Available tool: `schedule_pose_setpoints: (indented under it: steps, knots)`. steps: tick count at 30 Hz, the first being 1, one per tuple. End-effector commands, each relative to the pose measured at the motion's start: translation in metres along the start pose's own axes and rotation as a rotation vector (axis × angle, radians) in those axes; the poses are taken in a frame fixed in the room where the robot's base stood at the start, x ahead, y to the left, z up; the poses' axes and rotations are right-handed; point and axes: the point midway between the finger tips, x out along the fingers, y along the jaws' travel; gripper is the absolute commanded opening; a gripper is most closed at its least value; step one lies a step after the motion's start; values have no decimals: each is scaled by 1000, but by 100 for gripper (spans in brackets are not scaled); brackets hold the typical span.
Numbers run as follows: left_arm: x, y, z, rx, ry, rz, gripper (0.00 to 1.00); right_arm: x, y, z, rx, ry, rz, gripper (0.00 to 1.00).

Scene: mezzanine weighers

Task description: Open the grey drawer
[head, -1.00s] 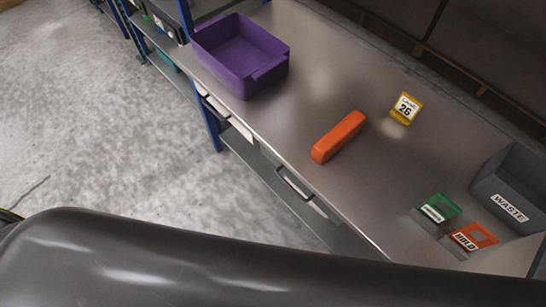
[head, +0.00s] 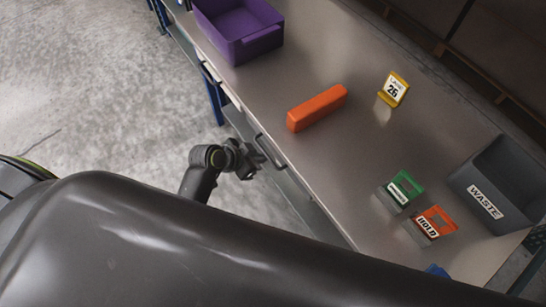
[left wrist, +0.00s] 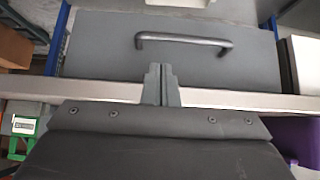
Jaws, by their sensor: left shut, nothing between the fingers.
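The grey drawer (left wrist: 100,40) fills much of the left wrist view, with a dark bar handle (left wrist: 183,40) across its front. In the head view its handle (head: 270,153) shows just below the bench's front edge, and the drawer looks shut. My left gripper (head: 255,164) is close in front of that handle. In the left wrist view its fingers (left wrist: 161,70) are together and empty, below the handle in the picture and apart from it. My right gripper is not in view.
The steel bench (head: 335,165) holds a purple bin (head: 240,45), an orange block (head: 317,108), a yellow label stand (head: 394,90), green (head: 404,188) and orange (head: 434,223) holders, and a waste bin (head: 500,190). Bare floor (head: 90,80) lies in front of the bench.

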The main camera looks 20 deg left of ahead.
Motion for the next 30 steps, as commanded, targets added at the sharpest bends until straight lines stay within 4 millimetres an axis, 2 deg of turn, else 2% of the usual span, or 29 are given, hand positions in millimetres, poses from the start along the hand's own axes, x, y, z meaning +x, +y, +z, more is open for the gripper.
schedule_pose_setpoints:
  steps: [6,13,20,30]
  knots:
    - [36,0,0,-3,0,1,0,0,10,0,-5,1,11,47]
    - [64,0,0,-2,-1,0,0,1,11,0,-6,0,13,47]
    - [75,0,0,-2,0,-2,0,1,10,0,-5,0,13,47]
    - [75,0,1,-2,-1,-2,0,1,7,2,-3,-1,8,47]
